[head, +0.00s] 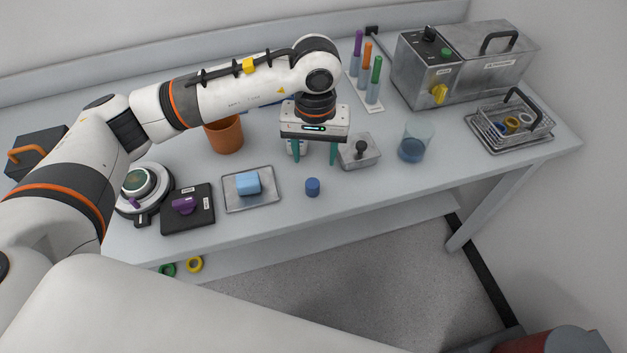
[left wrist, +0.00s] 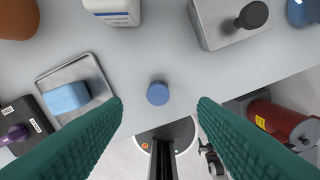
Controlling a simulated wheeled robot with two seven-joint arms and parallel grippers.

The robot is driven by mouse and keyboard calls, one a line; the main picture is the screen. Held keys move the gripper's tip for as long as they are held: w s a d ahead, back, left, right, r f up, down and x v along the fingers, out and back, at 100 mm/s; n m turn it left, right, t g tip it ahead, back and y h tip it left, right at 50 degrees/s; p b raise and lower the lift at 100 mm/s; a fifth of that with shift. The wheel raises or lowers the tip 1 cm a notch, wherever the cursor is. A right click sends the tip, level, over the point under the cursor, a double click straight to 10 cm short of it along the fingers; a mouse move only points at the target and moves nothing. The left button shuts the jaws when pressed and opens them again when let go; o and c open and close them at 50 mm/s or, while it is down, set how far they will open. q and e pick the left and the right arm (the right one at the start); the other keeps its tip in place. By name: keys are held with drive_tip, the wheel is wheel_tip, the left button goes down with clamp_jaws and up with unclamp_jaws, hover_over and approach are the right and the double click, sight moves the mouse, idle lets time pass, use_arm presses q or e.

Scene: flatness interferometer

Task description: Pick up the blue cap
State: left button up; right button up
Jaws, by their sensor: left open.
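The blue cap (head: 312,187) is a small dark blue cylinder standing on the grey table near its front edge. In the left wrist view the blue cap (left wrist: 158,93) lies between the two green fingers, farther off than their tips. My left gripper (head: 314,158) is open and empty, its green fingers pointing down above the table, slightly behind the cap. In the left wrist view its fingers (left wrist: 158,108) stand wide apart on both sides. My right gripper does not show in either view.
A metal tray (head: 232,207) with a light blue block (head: 248,183) lies left of the cap. A lidded metal box (head: 360,150) and a beaker (head: 416,140) stand to the right. An orange pot (head: 224,135) and a white bottle (left wrist: 113,10) stand behind. Table around the cap is clear.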

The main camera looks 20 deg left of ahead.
use_arm(q)
hover_over(312, 183)
drive_tip(key=f, duration=0.3)
drive_tip(key=f+p, duration=0.1)
drive_tip(key=shift+w+d+f, duration=0.1)
drive_tip(key=shift+w+f, duration=0.05)
drive_tip(key=shift+w, duration=0.25)
drive_tip(key=f+p, duration=0.1)
drive_tip(key=f, duration=0.1)
drive_tip(key=s+f+p, duration=0.1)
drive_tip(key=f, duration=0.1)
drive_tip(key=shift+w+f, duration=0.1)
drive_tip(key=shift+f, duration=0.5)
drive_tip(key=c, duration=1)
